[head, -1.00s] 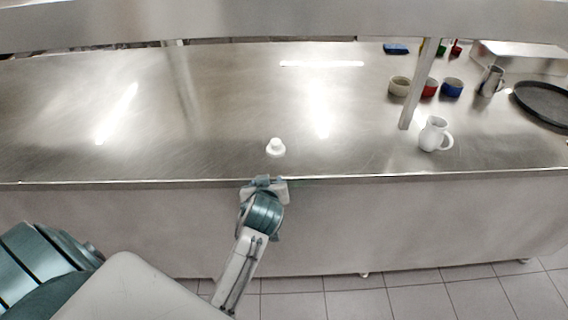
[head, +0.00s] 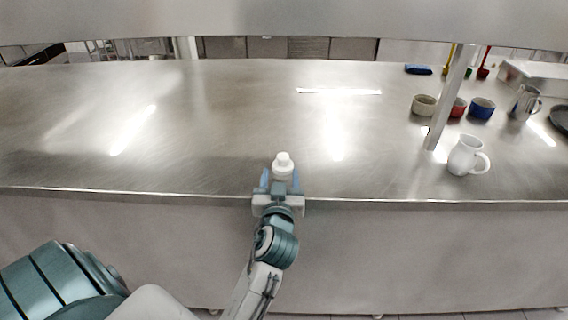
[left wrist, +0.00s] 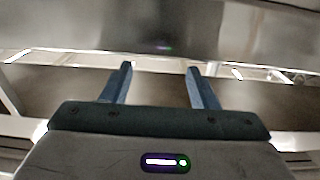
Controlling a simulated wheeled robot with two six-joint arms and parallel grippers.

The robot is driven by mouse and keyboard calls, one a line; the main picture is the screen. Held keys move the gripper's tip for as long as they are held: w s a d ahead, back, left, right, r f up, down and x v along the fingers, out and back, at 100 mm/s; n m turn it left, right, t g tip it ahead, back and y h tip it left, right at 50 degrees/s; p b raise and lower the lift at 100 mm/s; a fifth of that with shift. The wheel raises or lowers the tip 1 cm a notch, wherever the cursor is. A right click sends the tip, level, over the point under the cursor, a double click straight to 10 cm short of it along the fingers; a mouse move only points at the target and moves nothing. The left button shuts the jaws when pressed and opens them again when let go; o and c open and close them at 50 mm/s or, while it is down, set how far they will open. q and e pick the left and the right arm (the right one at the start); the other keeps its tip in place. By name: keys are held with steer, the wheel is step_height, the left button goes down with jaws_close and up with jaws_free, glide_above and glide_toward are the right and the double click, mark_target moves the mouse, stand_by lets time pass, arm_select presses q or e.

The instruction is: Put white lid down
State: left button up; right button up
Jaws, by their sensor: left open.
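The white lid (head: 283,166), with a small knob on top, appears to rest on the metal counter (head: 210,140) near its front edge in the head view. My left gripper (head: 280,181) is open, its blue fingers reaching over the counter edge toward the lid. One finger shows at each side of the lid's lower part. I cannot tell whether they touch it. In the left wrist view the open fingers (left wrist: 160,70) have nothing visible between them, and the lid is not seen there. My right gripper is not in view.
A white pitcher (head: 466,156) stands to the right, beside a metal post (head: 450,97). Behind it are a beige bowl (head: 423,105), a red bowl (head: 458,108), a blue bowl (head: 481,109) and a metal jug (head: 522,103). The counter's left and middle are clear.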

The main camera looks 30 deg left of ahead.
mark_target(283, 156)
arm_select(q)
steer(key=x, duration=0.3)
steer(key=shift+f, duration=0.15)
steer(key=shift+w+p, duration=0.1)
steer(key=shift+p, duration=0.2)
steer(key=p+x, duration=0.1)
steer(key=x, duration=0.1)
steer(key=p+x, duration=0.1)
steer(key=x, duration=0.1)
steer(key=shift+w+r, duration=0.15)
steer(key=shift+r, duration=0.25)
steer(key=shift+w+a+f, duration=0.15)
steer(key=shift+w, duration=0.05)
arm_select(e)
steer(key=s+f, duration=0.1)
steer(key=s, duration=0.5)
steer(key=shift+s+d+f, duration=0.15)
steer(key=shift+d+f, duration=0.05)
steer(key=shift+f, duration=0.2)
arm_select(q)
steer(key=shift+c, duration=0.4)
steer(key=c, duration=1)
steer(key=shift+r, duration=0.25)
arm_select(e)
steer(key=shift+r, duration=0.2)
